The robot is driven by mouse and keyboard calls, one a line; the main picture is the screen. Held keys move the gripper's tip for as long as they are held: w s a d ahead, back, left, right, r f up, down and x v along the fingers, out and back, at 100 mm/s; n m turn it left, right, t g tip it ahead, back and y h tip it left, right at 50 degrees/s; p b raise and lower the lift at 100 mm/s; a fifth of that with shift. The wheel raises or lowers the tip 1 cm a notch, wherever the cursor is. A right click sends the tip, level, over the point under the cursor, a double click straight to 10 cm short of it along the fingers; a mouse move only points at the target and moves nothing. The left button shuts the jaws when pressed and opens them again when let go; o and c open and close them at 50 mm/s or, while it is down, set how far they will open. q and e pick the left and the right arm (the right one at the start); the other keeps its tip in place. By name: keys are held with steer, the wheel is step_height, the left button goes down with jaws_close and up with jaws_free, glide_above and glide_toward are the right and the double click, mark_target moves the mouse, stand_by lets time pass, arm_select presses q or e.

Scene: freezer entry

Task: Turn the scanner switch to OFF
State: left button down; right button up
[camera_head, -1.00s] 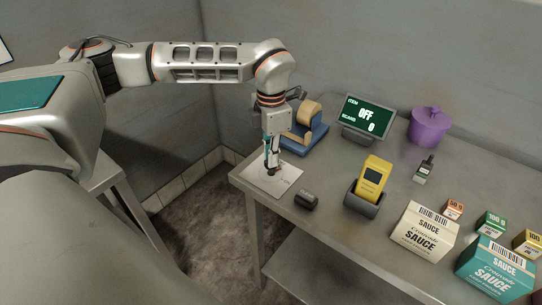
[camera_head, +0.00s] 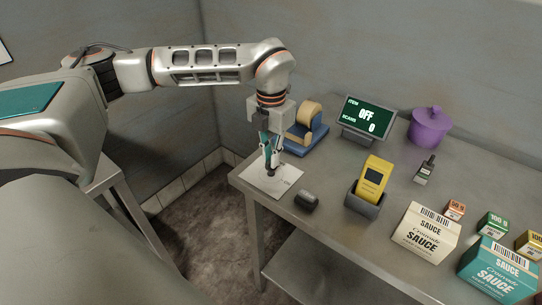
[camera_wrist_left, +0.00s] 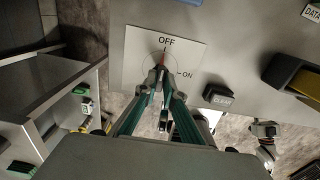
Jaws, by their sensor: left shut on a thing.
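The scanner switch is a small dark knob (camera_head: 271,175) on a pale square plate (camera_head: 290,180) at the table's near left corner. In the left wrist view the plate (camera_wrist_left: 138,55) reads OFF at the top and ON at the right. The knob's red mark (camera_wrist_left: 164,58) points up, towards OFF. My left gripper (camera_head: 271,168) points down over the plate and is shut on the knob; its fingers (camera_wrist_left: 162,76) hide part of it. The display (camera_head: 366,117) reads OFF, with scans at 0. My right gripper is not in view.
A small dark block (camera_head: 306,200) lies right of the plate. A yellow scanner (camera_head: 373,177) stands in a dark cradle (camera_head: 361,203). A blue tape dispenser (camera_head: 304,144) is behind my gripper. A purple pot (camera_head: 429,129) and sauce boxes (camera_head: 425,228) stand farther right.

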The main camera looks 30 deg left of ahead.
arm_select(q)
steer(key=shift+r, duration=0.1)
steer(key=c, duration=2.1)
jaws_free()
steer(key=shift+c, duration=0.2)
step_height(320, 180, up, 12)
